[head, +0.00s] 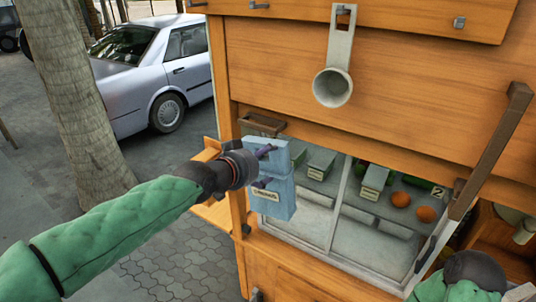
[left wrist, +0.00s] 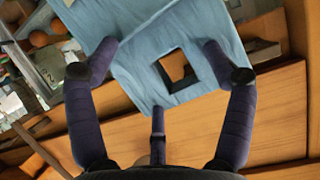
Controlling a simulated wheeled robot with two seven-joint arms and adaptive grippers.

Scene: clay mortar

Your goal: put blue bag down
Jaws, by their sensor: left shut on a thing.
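A pale blue bag (head: 272,200) with a small white label hangs in front of the wooden stall's glass window, upright in the head view. My left gripper (head: 265,168) is shut on its upper part, with purple fingers across the bag. In the left wrist view, the blue bag (left wrist: 140,75) fills the space between the fingers of my left gripper (left wrist: 160,55), and a square hole shows in it. The bag appears held in the air; its bottom edge shows no clear support. My right gripper is not in view; only part of my right arm shows at the lower right.
The wooden stall front (head: 400,90) rises behind the bag, with a hanging metal cup (head: 333,86). A small wooden side shelf (head: 212,214) juts out left of the bag. Behind the glass lie labelled boxes and oranges (head: 401,199). A tree trunk (head: 75,95) stands left.

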